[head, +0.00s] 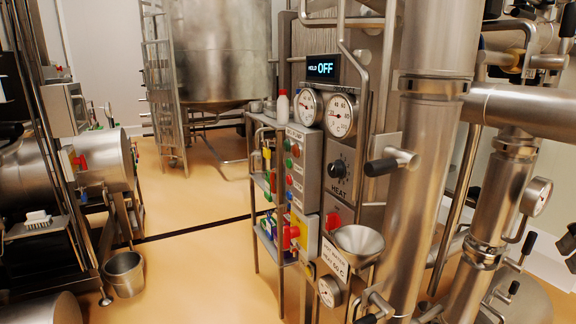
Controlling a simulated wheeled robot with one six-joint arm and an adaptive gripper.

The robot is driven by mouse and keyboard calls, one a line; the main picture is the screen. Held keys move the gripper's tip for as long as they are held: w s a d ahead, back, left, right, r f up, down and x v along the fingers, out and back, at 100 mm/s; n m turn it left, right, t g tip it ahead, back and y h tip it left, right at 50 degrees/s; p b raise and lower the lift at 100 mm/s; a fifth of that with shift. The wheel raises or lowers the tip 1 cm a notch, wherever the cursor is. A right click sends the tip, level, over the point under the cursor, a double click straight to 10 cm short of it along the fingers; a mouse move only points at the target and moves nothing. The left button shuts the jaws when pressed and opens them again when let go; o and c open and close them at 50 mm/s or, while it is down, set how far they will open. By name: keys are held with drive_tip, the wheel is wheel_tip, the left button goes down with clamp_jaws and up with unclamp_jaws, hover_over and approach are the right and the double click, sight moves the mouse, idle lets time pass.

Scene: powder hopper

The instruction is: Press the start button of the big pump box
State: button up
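A tall grey box (304,180) stands right of centre. A smaller control box (74,162) with red and green parts sits by the steel drum (104,160) at the left. No readable label shows which of these is the big pump box, and I cannot tell which button is its start button. My gripper is not in view.
A dark display (322,68) reads OFF above two dials (340,115) and a HEAT knob (338,168). A steel funnel (357,242) juts out below. Thick pipes (430,130) block the right. A bucket (124,273) stands left; floor (190,260) between is clear.

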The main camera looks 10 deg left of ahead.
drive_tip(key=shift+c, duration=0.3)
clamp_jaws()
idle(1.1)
